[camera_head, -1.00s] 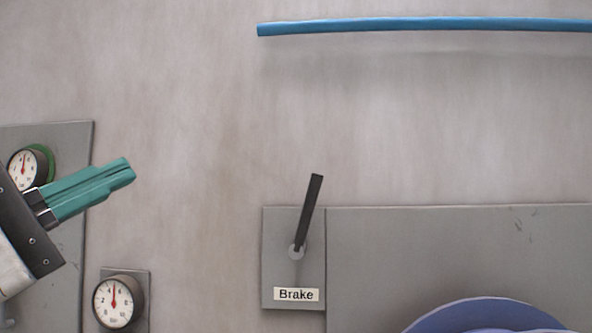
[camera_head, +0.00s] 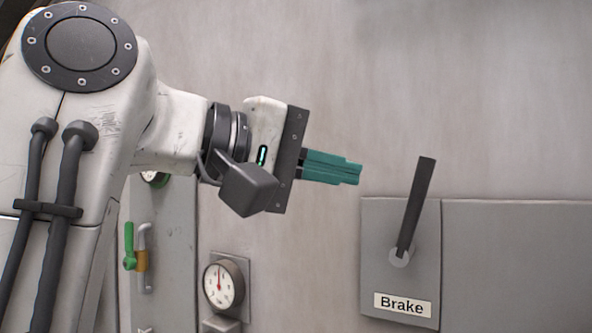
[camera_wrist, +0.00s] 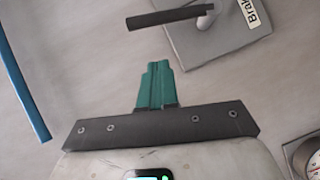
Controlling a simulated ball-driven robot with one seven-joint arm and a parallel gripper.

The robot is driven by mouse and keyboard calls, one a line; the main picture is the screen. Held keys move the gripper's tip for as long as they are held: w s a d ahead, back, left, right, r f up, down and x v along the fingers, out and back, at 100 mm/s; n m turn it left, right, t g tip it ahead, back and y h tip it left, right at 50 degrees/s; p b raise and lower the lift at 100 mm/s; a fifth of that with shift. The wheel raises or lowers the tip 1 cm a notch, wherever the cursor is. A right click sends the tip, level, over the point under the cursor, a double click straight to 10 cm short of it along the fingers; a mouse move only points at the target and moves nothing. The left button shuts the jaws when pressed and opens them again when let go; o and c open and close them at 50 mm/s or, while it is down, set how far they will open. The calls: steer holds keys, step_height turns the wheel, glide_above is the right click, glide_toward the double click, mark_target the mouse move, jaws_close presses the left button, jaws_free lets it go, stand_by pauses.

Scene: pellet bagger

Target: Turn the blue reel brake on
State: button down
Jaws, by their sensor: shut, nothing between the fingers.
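The brake lever is a black bar (camera_head: 416,205) on a round grey pivot, on a grey plate (camera_head: 377,285) labelled "Brake" in the head view. It points up and leans slightly right. My gripper (camera_head: 360,172) has teal fingers, closed together and empty. It is left of the lever, near the height of its upper half, with a visible gap in the picture. In the wrist view the lever (camera_wrist: 172,16) lies across the top, beyond the fingertips (camera_wrist: 157,64). The label is partly cut off there. The blue reel is not seen in the current head view.
A round gauge (camera_head: 223,285) is mounted below my gripper. A green-handled valve (camera_head: 130,247) is on a panel at the lower left. A blue rod (camera_wrist: 20,85) shows at the left of the wrist view. The wall above the lever looks clear.

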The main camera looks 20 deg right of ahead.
mark_target(417, 183)
steer(key=s+d, duration=0.1)
steer(key=d+b, duration=0.1)
steer(key=d, duration=0.1)
steer(key=s+d+f, duration=0.1)
steer(key=shift+s+d+f, duration=0.1)
steer(key=shift+s+d, duration=0.05)
steer(key=shift+s, duration=0.15)
steer(key=shift+s+d+m+t+y+b, duration=0.2)
steer(key=shift+s+d+m+y+b, duration=0.2)
steer(key=shift+s+m+b, duration=0.25)
steer(key=shift+s+d+m+t+y+b, duration=0.25)
steer(key=shift+m+y+b, duration=0.2)
steer(key=shift+b, duration=0.4)
